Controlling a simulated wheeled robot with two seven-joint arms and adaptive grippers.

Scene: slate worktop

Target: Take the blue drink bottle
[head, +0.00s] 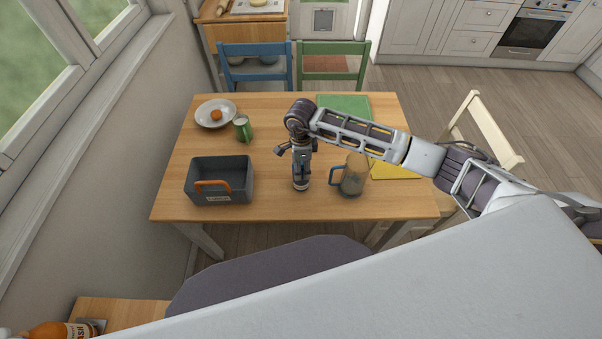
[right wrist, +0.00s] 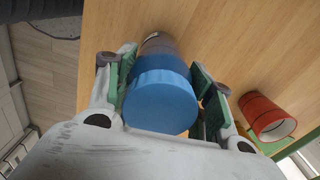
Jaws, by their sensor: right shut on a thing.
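The blue drink bottle shows in the right wrist view as a ribbed blue cap (right wrist: 162,98) with a blue and brownish body beyond it. In the head view only the bottle's lower part (head: 301,184) shows below my gripper, near the front middle of the wooden table. My right gripper (head: 301,160) points down at it from above. In the right wrist view its green-padded fingers (right wrist: 164,90) lie on both sides of the bottle, shut on it. I cannot tell whether its base touches the table. My left gripper is not in view.
A clear jug (head: 353,177) stands close to the bottle's right. A dark grey bin (head: 203,165) with an orange handle stands to the left. A green cup (head: 242,128) and a plate (head: 207,118) lie behind. A red cup (right wrist: 270,117) shows in the right wrist view.

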